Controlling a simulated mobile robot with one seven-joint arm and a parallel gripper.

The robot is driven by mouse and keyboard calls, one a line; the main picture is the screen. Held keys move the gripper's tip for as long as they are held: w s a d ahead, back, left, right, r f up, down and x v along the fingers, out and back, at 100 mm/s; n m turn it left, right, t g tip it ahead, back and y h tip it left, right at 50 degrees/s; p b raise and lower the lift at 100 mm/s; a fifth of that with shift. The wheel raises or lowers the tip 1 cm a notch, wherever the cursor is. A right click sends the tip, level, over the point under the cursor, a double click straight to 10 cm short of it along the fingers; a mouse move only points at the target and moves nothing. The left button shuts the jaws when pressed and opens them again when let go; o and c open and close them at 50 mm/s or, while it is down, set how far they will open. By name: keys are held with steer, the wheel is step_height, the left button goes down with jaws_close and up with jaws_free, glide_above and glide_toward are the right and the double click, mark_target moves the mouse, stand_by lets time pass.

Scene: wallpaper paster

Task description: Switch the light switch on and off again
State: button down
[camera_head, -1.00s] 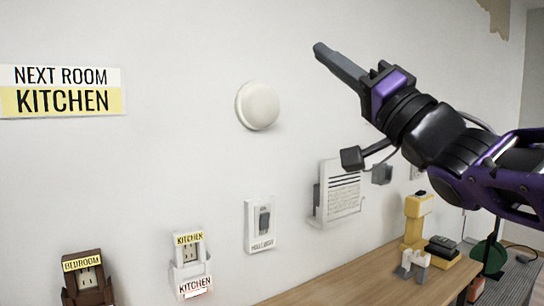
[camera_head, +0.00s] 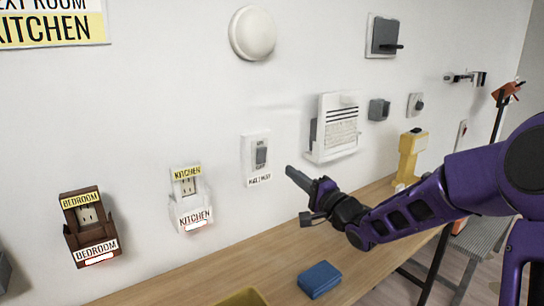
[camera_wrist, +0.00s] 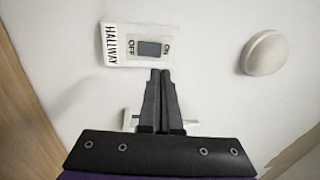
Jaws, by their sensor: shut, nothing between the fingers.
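The light switch (camera_head: 258,158) is a white wall plate with a grey rocker and a HALLWAY label, seen in the head view. In the wrist view the switch (camera_wrist: 149,48) appears turned sideways, with ON and OFF at opposite ends of the rocker. Whether the rocker is on or off I cannot tell. My gripper (camera_head: 290,171) is shut and empty, to the right of the plate and slightly below its rocker. In the wrist view my gripper's (camera_wrist: 160,72) tips lie just below the plate; contact is not clear.
A white dome (camera_head: 252,34) is on the wall above, and a louvred panel (camera_head: 334,127) is to the right. A blue block (camera_head: 320,279) and yellow container (camera_head: 243,298) rest on the wooden table (camera_head: 190,277).

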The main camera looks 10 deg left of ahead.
mark_target(263, 151)
steer(key=x, duration=0.5)
steer(key=b+x, duration=0.1)
steer(key=x, duration=0.5)
steer(key=shift+w+f, duration=0.15)
steer(key=shift+f, duration=0.05)
steer(key=shift+w, duration=0.1)
steer(key=shift+r, duration=0.1)
steer(key=shift+w+a+r+p, duration=0.15)
steer(key=shift+r+p, duration=0.25)
steer(key=shift+p, duration=0.7)
steer(key=shift+f, duration=0.4)
